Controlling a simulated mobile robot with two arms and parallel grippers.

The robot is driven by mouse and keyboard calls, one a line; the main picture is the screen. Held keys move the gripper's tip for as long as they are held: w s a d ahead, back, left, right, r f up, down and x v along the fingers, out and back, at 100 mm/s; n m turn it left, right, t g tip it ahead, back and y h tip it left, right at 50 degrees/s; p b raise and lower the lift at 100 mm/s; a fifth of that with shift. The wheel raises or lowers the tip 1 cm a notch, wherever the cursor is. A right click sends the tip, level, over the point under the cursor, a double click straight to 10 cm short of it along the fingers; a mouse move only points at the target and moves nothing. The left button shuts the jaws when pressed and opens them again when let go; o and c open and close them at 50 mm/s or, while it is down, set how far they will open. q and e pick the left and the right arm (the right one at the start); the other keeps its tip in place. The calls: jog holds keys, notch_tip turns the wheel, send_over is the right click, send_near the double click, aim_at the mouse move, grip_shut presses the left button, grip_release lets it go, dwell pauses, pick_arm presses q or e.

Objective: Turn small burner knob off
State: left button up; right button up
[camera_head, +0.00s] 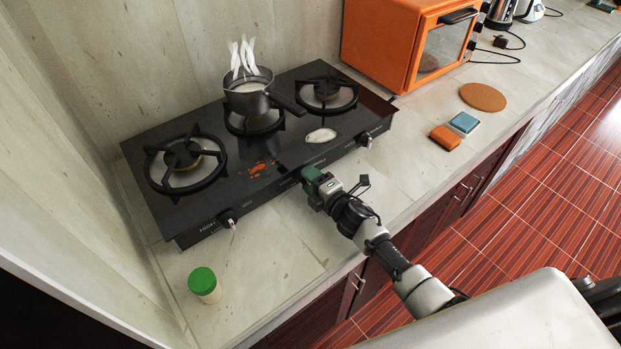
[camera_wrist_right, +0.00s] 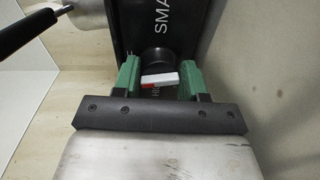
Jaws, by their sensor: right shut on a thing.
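The black stove (camera_head: 215,215) has three burners, and a grey pot (camera_head: 246,98) with white steam above it stands on the middle one. My right gripper (camera_head: 310,178) is at the middle of the stove's front edge, and its body hides the knob there. In the right wrist view, the small burner knob (camera_wrist_right: 160,79) is a white and red bar on a round black base, beside lettering that starts "SMA". The green fingers of my right gripper (camera_wrist_right: 160,78) are shut on the two ends of this bar. My left gripper is not in view.
Other knobs sit at the front left (camera_head: 228,219) and front right (camera_head: 366,140). A green-lidded jar (camera_head: 204,285) stands in front of the stove. An orange oven (camera_head: 402,40), an orange sponge (camera_head: 445,138), a blue sponge (camera_head: 464,122) and a round cork mat (camera_head: 483,97) are to the right.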

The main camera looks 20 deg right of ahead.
jog(key=shift+m, duration=0.9)
jog(key=shift+r, duration=0.1)
jog(key=o, duration=0.9)
jog(key=shift+w, duration=0.1)
